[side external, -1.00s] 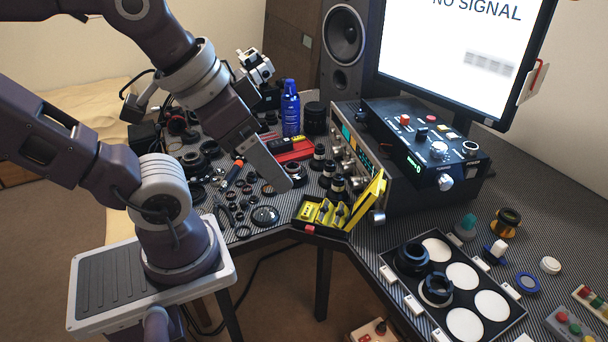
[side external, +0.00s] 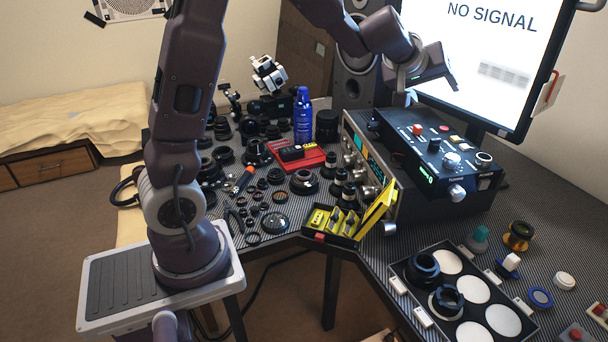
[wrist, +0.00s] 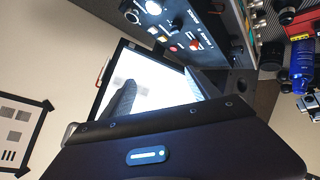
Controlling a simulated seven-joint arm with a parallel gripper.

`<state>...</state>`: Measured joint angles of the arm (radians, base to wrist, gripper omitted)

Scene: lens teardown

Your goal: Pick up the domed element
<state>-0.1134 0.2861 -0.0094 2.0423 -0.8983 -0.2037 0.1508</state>
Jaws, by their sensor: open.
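A clear, round domed element (side external: 274,222) with a dark rim lies near the front edge of the patterned bench, among small dark rings. It shows in the side external view; I cannot make it out in the wrist view. My gripper (side external: 432,90) is high at the upper right, in front of the monitor and above the black control box. It is far from the domed element, open, with nothing seen between its fingers. In the wrist view the dark gripper body fills the bottom.
A yellow-lined case (side external: 335,222) stands open right of the domed element. A blue bottle (side external: 303,116), a red tray (side external: 300,158) and several lens parts crowd the bench behind. The control box (side external: 440,150) and monitor (side external: 478,60) are close to my gripper. A tray with white discs (side external: 474,290) is front right.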

